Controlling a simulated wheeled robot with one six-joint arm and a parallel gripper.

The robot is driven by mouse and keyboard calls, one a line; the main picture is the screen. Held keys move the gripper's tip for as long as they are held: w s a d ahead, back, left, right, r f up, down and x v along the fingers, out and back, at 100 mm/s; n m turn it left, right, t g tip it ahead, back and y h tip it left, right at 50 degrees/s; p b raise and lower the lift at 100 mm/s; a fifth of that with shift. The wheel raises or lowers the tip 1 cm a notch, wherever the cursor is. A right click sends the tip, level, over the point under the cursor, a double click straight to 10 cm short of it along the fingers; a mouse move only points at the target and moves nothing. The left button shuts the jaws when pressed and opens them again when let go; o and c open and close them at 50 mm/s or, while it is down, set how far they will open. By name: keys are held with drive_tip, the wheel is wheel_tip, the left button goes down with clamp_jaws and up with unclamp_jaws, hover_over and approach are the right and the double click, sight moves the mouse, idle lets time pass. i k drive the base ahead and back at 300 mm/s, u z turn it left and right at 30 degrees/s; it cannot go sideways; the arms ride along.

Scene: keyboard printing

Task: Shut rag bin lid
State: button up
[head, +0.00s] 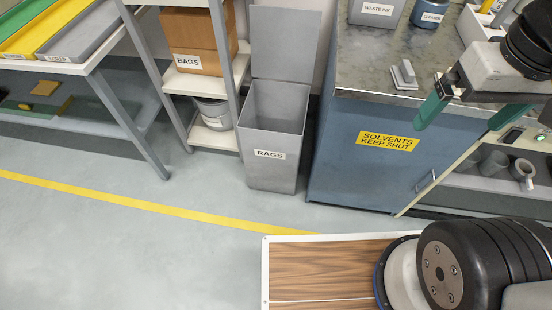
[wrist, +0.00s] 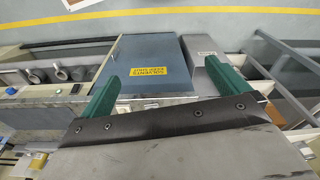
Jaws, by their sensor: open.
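The rag bin (head: 272,120) is a tall grey box on the floor between the shelf rack and the blue cabinet, with a label on its front. Its flat grey lid (head: 284,45) stands upright at the back, so the bin is open at the top. The bin also shows in the wrist view (wrist: 203,77), beyond the right finger, partly hidden. My gripper (head: 458,122) has two green fingers, spread apart and empty. It is over the cabinet's right part, to the right of the bin and apart from it. The fingers also show in the wrist view (wrist: 166,88).
The blue solvents cabinet (head: 345,165) stands right of the bin; a grey-handled block (head: 404,75), a waste ink container (head: 377,10) and a cleaner tub (head: 430,12) are on top. The shelf rack (head: 222,132) is close on the left. Floor (head: 190,245) in front is clear.

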sight(284, 40)
drive_tip(key=u, duration=0.4)
drive_tip(key=i, duration=1)
drive_tip(key=z, duration=0.15)
